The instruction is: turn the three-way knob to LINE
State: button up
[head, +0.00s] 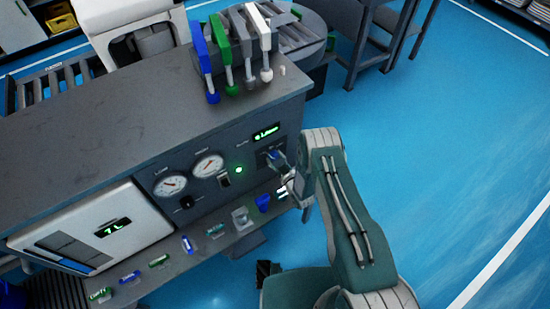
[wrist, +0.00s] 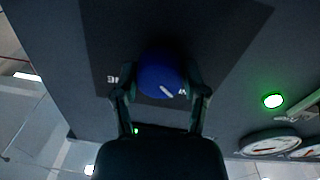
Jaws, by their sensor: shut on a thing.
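The three-way knob is a round blue knob (wrist: 160,72) on a dark plate in the wrist view. It carries a short white pointer line that slants toward the lower right of that picture. My gripper (wrist: 160,80) has one finger on each side of the knob and is shut on it. Small white lettering on the plate shows at both sides of the knob, partly covered and too small to read. In the head view my gripper (head: 283,170) is at the right end of the panel front, where the knob (head: 275,155) is mostly hidden.
The panel has two round gauges (head: 208,165), a lit green lamp (head: 239,170), a switch (head: 224,180) and a small green display (head: 266,133). A ledge (head: 180,262) below holds several small parts. Several colored handles (head: 228,65) stand on top. Blue floor is free at right.

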jog(key=shift+m, duration=0.3)
jog(key=m, duration=0.4)
jog(key=shift+a+r, duration=0.1)
jog(key=m, duration=0.4)
jog(key=shift+w+m, duration=0.1)
jog(key=shift+m, duration=0.3)
jog(key=m, duration=0.5)
jog(key=shift+g, duration=0.4)
jog(key=m, duration=0.4)
jog(key=shift+m+y, duration=0.3)
jog(key=shift+m, duration=0.1)
jog(key=shift+d, duration=0.2)
jog(key=o, duration=1.2)
jog(key=shift+c, duration=0.2)
